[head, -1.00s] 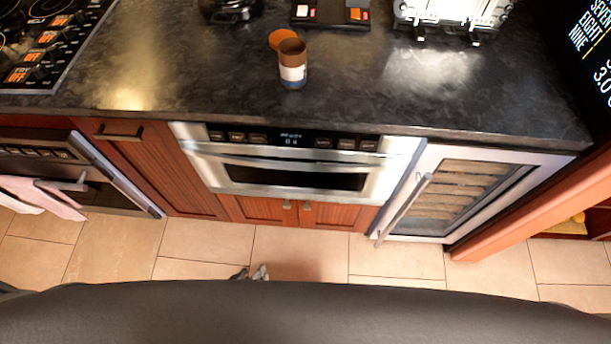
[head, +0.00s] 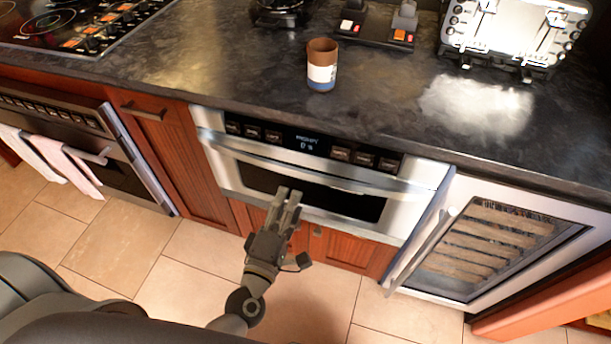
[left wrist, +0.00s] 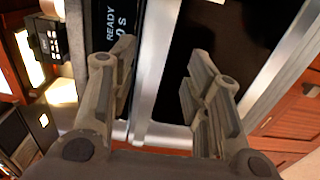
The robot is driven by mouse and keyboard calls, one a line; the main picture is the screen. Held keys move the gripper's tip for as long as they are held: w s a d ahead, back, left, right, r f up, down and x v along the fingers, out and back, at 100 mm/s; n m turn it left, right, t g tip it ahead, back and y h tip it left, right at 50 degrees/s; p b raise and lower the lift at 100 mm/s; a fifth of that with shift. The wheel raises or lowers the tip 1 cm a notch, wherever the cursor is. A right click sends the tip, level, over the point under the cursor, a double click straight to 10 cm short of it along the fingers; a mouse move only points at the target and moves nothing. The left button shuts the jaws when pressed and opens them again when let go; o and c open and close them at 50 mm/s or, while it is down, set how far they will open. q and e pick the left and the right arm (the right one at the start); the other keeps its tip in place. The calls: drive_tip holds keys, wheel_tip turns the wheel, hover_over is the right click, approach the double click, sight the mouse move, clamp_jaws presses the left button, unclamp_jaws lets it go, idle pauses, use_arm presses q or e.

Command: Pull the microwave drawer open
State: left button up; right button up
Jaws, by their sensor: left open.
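The microwave drawer (head: 320,190) is set under the counter, with a silver front, a dark window and a black control strip. It looks shut. Its long silver handle bar (head: 310,170) runs across below the controls. My left gripper (head: 288,198) is in front of the drawer's lower window, below the handle in the picture. In the left wrist view my left gripper (left wrist: 160,85) has its two fingers apart, with nothing held between them. The handle (left wrist: 155,70) shows between the fingers there; I cannot tell how near it is. My right gripper is not in view.
A wine cooler (head: 480,240) with a slanted handle is right of the drawer. An oven (head: 90,150) with towels is at the left. A cup (head: 321,66) stands on the dark counter (head: 230,70). Tiled floor (head: 190,285) lies below.

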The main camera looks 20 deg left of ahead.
sight(301, 175)
use_arm(q)
drive_tip(key=w+p, duration=0.1)
drive_tip(key=w, duration=0.8)
drive_tip(key=shift+w+d, duration=0.15)
drive_tip(key=shift+w, duration=0.25)
clamp_jaws()
